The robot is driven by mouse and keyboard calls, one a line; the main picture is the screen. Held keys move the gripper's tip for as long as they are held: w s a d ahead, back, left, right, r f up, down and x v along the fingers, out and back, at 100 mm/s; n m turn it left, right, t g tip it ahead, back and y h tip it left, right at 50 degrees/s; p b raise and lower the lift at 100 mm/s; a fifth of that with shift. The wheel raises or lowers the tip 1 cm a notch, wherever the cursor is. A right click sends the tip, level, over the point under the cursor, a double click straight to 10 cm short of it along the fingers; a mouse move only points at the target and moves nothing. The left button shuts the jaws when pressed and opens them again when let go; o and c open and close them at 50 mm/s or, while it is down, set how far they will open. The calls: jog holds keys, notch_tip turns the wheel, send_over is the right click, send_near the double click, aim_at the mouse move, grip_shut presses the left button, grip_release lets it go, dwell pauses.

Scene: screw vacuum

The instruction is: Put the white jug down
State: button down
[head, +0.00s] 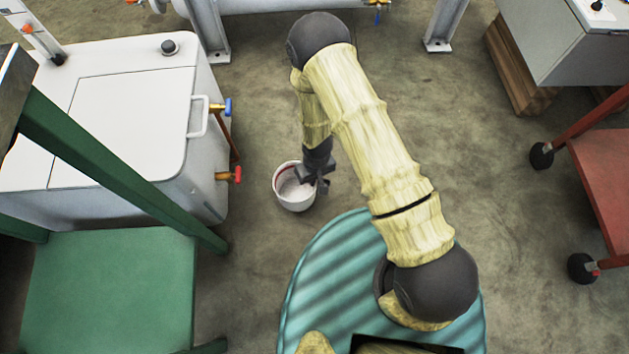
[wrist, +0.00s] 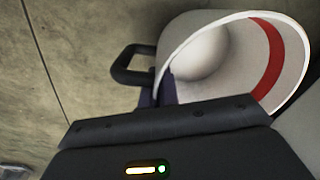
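The white jug (head: 293,199) is a round, open-topped vessel with a red band inside. In the head view it is left of the middle, above or on the concrete floor; I cannot tell whether its base touches. My gripper (head: 317,178) is at its right rim, pointing down. In the wrist view the jug (wrist: 225,55) fills the upper right, its mouth facing the camera. Dark parts lie on either side of its near rim, and the gripper looks shut on that wall. The gripper body hides the jug's lower part and most of the fingertips.
A white cabinet (head: 120,110) with blue and red valve handles stands left of the jug. A green chair or stand (head: 115,290) is at the lower left. A red cart (head: 603,165) is at the right. The floor (head: 490,200) between my arm and the cart is clear.

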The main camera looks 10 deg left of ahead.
jog(key=shift+f, duration=0.6)
jog(key=c, duration=1.7)
grip_release()
jog(key=r+p, duration=0.2)
jog(key=r, duration=0.2)
jog(key=r+p, duration=0.3)
jog(key=r, duration=0.1)
jog(key=r+p, duration=0.3)
jog(key=r, duration=0.1)
jog(key=shift+w+d+r, duration=0.1)
jog(key=shift+w+d, duration=0.1)
jog(key=shift+d, duration=0.05)
